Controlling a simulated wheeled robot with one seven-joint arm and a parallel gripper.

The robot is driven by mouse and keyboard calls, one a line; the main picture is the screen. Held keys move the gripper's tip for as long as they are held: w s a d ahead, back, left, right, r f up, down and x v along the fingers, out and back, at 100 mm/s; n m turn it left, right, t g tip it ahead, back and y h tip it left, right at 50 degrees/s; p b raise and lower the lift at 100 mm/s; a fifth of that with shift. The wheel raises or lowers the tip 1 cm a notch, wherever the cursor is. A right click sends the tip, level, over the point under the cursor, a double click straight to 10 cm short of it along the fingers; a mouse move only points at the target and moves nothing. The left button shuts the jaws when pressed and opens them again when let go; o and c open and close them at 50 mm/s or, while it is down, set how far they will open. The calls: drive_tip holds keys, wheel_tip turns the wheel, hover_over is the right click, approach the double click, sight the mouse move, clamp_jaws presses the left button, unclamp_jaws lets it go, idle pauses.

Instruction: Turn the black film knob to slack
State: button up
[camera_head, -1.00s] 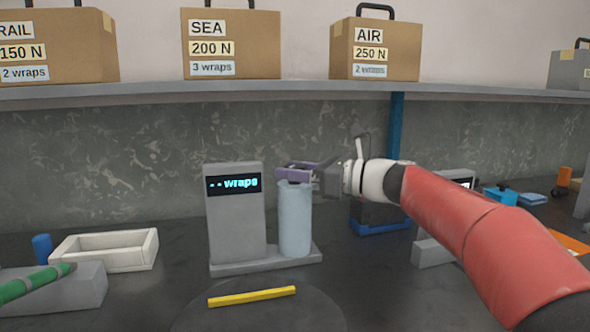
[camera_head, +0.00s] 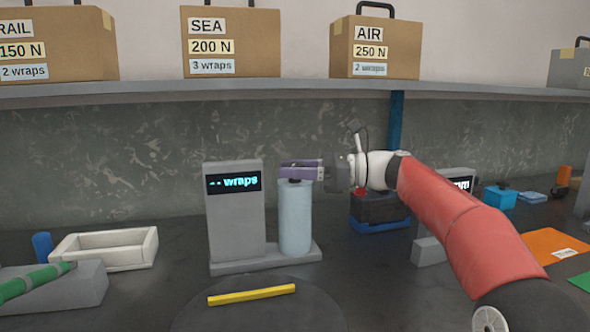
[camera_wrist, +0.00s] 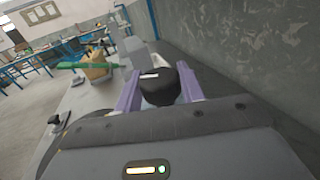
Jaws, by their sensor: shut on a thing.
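The black film knob (camera_wrist: 160,87) sits between my two purple fingers in the wrist view, with a white mark on its top. In the head view the knob (camera_head: 295,181) shows only as a dark bit under the fingers. It tops the upright pale blue film roll (camera_head: 295,218), which stands on the base of the grey wrap unit (camera_head: 236,215). The unit's display (camera_head: 234,182) reads "-- wraps". My gripper (camera_head: 290,170) is shut on the knob, reaching in from the right.
A yellow bar (camera_head: 252,295) lies on a dark round plate in front. A white tray (camera_head: 148,236) and a green rod (camera_head: 35,283) on a grey block are at left. A black and blue device (camera_head: 378,212) stands behind my arm. Labelled boxes (camera_head: 232,45) line the shelf above.

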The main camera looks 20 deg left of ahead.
drive_tip(key=shift+f, duration=0.15)
drive_tip(key=o, duration=1)
drive_tip(key=shift+d, duration=0.1)
